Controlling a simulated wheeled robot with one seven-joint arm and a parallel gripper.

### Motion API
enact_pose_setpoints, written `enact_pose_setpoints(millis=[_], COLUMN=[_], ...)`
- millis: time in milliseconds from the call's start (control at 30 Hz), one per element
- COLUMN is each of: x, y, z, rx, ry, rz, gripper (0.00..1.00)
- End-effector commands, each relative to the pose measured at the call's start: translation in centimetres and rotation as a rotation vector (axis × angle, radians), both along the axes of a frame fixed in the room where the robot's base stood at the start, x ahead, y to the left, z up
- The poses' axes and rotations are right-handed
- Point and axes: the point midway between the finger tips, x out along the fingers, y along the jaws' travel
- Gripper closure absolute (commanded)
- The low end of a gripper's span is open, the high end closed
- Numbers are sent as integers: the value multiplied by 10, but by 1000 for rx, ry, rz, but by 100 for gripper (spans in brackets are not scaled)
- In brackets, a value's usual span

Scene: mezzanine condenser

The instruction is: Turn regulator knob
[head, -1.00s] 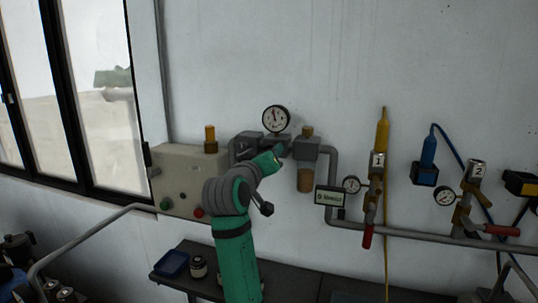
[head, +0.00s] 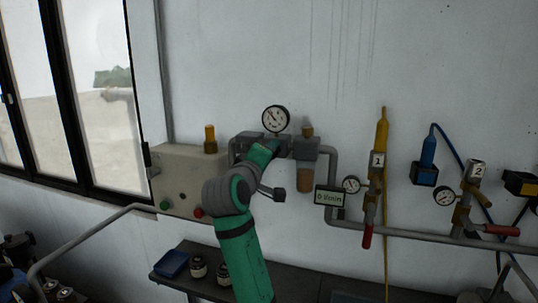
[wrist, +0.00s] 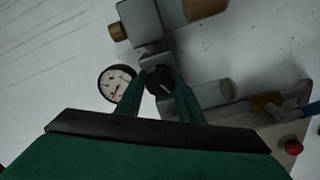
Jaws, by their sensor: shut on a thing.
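The regulator knob (wrist: 160,82) is a small black round knob with a pale mark, seen in the wrist view between two green fingers. My gripper (wrist: 162,86) is shut on it, one finger on each side. In the head view my gripper (head: 272,148) reaches the grey regulator body below the round gauge and hides the knob. The white gauge (head: 276,119) sits right above, and its dial also shows in the wrist view (wrist: 117,83).
A display (head: 330,197) reading about 0 l/min hangs right of the regulator. A beige control box (head: 178,170) is to the left. Pipes, small gauges and red-handled valves (head: 367,237) line the wall at right. A dark shelf (head: 300,286) with jars is below.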

Motion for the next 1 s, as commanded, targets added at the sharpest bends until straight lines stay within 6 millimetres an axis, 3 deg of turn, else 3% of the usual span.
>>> enact_pose_setpoints(millis=[367,400,467,500,833,1000], x=[-1,-1,-1,-1,-3,-21], y=[3,4,3,3,3,9], z=[4,4,4,3,2,1], rx=[-8,-8,-8,-7,-5,-5], ry=[-8,-8,-7,-6,-3,-3], rz=[7,7,7,6,4,4], gripper=[88,63,49,48,48,48])
